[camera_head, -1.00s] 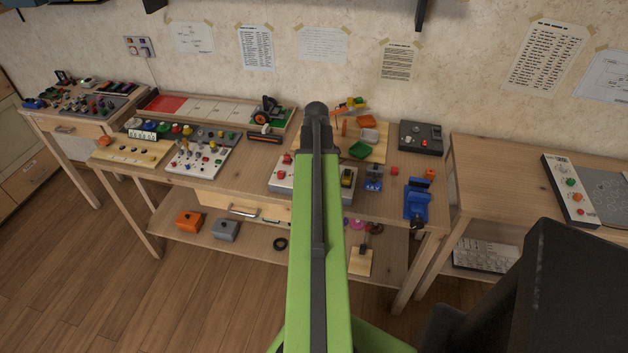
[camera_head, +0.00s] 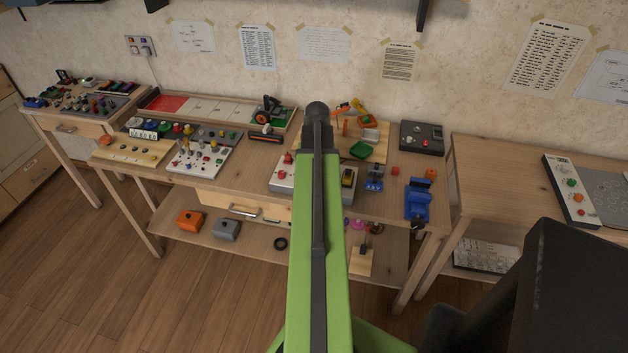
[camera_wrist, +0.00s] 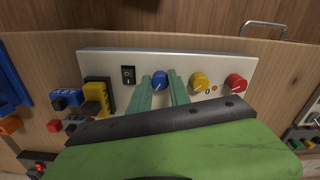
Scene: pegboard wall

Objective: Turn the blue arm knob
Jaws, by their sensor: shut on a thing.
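The blue arm knob (camera_wrist: 160,77) is a round knob with a light pointer mark, on a white panel (camera_wrist: 215,64) in the wrist view. My gripper (camera_wrist: 162,80) reaches it with two teal fingers, one on each side, and is shut on it. The knob's lower part is partly hidden between the fingers. In the head view the green arm covers the middle of the white panel (camera_head: 282,182), and the knob and gripper are hidden there.
On the same panel, a yellow knob (camera_wrist: 200,81) and a red knob (camera_wrist: 235,83) sit right of the fingers. A black switch (camera_wrist: 128,75) and a yellow block with a black knob (camera_wrist: 97,96) sit left. A blue vise (camera_head: 417,203) stands on the table's right.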

